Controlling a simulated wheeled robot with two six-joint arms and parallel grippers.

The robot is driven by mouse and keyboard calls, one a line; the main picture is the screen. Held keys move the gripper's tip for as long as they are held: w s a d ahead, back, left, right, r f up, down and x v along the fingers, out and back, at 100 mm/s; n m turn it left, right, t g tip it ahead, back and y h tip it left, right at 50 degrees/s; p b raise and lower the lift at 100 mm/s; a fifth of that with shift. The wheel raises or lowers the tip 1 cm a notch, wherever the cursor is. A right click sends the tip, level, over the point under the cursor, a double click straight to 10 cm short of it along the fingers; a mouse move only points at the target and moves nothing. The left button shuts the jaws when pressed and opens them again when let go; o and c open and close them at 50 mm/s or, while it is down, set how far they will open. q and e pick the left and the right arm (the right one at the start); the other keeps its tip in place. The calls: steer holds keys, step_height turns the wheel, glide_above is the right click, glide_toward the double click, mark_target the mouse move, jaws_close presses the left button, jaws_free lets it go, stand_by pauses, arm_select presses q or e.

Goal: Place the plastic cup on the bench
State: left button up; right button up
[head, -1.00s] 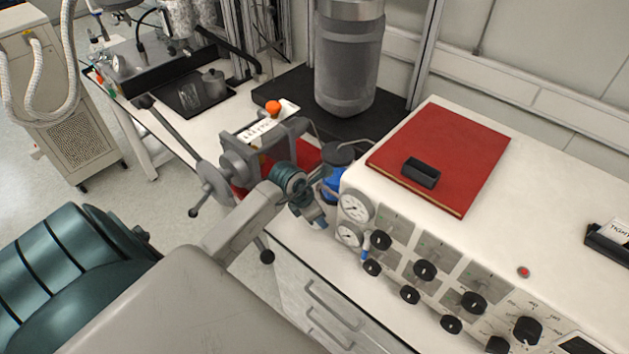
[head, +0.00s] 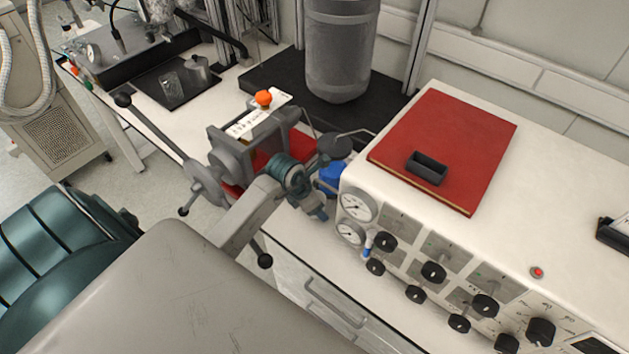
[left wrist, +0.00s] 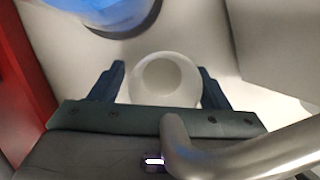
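The plastic cup (left wrist: 167,80) shows in the left wrist view as a pale round opening between the two dark fingers. Its near side is partly hidden by the gripper body. My left gripper (left wrist: 159,75) has its fingers spread on either side of the cup, with a thin gap on the left; contact on the right is unclear. The white bench (head: 280,222) runs under my left arm in the head view, left of the control console. I cannot make out the cup there; my arm covers that spot. My right gripper is in neither view.
The console (head: 540,240) with gauges and black knobs stands close on the right, with a red book (head: 445,140) on top. A blue item (head: 332,178) is beside my left wrist. A machine with long lever handles (head: 205,185) and a large grey cylinder (head: 338,55) stand behind.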

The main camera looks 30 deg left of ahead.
arm_select(q)
steer(key=shift+s+r, duration=0.1)
steer(key=shift+r, duration=0.1)
steer(key=shift+r+p, duration=0.25)
steer(key=shift+p, duration=0.1)
steer(key=b+v, duration=0.3)
steer(key=v, duration=0.8)
steer(key=shift+s+r, duration=0.2)
steer(key=shift+r, duration=0.1)
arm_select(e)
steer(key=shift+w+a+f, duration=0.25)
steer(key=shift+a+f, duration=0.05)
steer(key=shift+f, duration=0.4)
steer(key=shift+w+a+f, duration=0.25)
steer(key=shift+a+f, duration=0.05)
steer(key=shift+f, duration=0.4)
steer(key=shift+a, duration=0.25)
